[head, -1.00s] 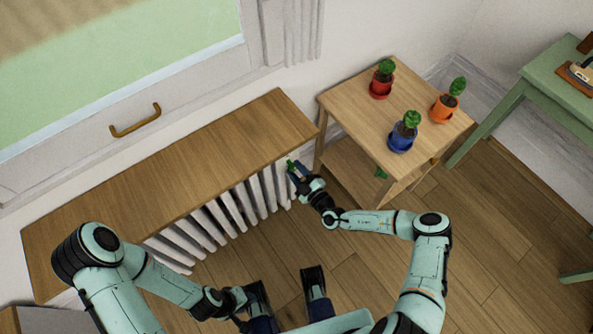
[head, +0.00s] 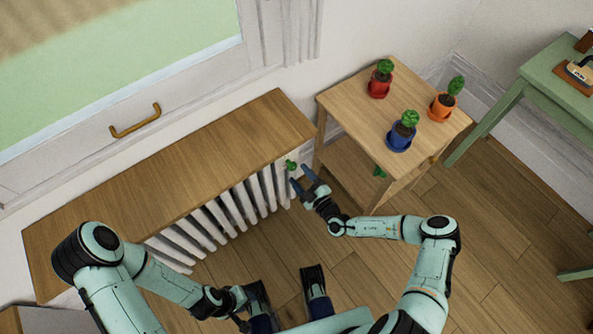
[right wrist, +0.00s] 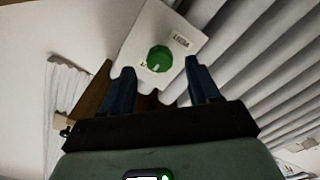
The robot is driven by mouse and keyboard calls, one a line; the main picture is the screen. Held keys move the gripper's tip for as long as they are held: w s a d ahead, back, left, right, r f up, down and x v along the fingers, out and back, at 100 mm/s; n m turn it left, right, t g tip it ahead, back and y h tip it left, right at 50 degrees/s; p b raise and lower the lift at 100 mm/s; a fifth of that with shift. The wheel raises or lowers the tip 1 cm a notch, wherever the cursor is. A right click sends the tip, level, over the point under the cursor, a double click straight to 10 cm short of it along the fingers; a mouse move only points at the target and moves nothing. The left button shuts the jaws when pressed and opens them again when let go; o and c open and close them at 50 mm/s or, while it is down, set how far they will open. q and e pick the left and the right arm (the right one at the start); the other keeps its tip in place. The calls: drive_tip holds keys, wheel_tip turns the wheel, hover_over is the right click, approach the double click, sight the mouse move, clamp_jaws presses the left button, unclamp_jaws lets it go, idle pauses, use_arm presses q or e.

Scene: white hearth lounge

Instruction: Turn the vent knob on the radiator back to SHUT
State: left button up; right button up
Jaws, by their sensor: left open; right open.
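The green vent knob (head: 291,165) sits at the right end of the white radiator (head: 231,210). In the right wrist view the knob (right wrist: 159,57) is round, on a white plate (right wrist: 172,22), with a pale mark at its lower left. A label to its right is upside down and too small to read surely. My right gripper (head: 301,177) is open and empty, just in front of the knob and apart from it. In the wrist view its fingertips (right wrist: 158,72) flank the knob's lower side. My left gripper (head: 243,304) is open, low near my base, far from the knob.
A wooden shelf top (head: 165,180) covers the radiator. A side table (head: 349,108) with red, orange and blue plant pots stands close right of my right gripper. A green table (head: 545,85) is at the far right. The floor between is clear.

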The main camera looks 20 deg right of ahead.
drive_tip(key=v, duration=1)
drive_tip(key=shift+p, duration=0.45)
drive_tip(key=shift+s, duration=0.1)
